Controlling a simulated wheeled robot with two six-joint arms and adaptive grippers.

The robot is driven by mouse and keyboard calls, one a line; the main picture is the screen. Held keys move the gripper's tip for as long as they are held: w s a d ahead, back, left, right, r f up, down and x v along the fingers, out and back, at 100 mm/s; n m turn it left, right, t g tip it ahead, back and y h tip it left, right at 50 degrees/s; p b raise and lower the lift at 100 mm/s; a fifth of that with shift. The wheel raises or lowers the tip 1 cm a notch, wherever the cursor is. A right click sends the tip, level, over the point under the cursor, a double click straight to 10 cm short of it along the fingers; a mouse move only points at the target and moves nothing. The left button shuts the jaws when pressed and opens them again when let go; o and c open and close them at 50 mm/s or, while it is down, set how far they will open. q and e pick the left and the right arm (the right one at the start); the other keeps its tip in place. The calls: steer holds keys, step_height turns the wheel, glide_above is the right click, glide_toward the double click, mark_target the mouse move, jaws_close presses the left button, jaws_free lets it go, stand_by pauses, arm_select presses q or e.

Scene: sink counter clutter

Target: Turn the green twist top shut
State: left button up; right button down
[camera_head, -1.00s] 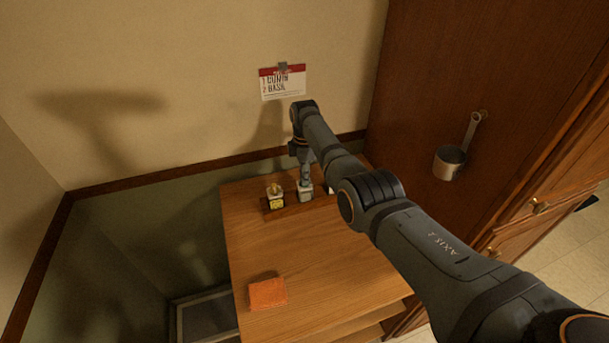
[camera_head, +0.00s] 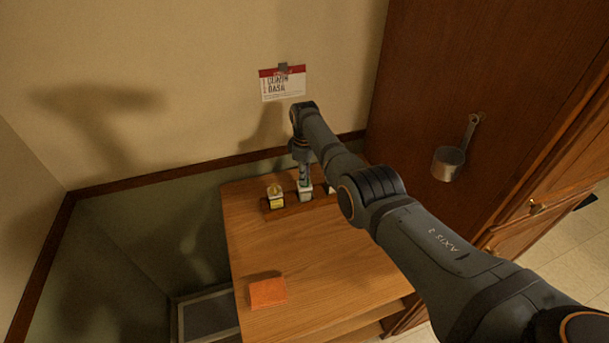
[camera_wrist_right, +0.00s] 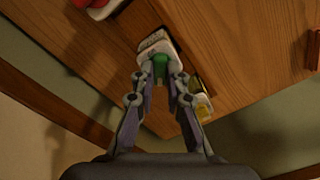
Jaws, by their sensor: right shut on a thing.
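The green twist top (camera_wrist_right: 160,65) sits on a small white labelled jar (camera_wrist_right: 153,42) in the right wrist view. In the head view that jar (camera_head: 305,194) stands upright in a wooden rack at the back of the wooden top. My right gripper (camera_wrist_right: 161,73) is shut on the green top, one finger on each side of it. In the head view the right gripper (camera_head: 304,181) points down onto the jar from above. The fingers hide part of the top, so I cannot tell how far it is turned. My left gripper is not in view.
A yellow-topped jar (camera_head: 276,197) stands close by on the left in the rack (camera_head: 290,208). A red top (camera_wrist_right: 80,3) shows at the wrist view's edge. An orange block (camera_head: 267,292) lies near the front. A card hangs on the wall (camera_head: 283,84). The middle is clear.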

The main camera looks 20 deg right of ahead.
steer(key=shift+m, duration=3.7)
steer(key=shift+m+p, duration=0.3)
steer(key=shift+m, duration=10.3)
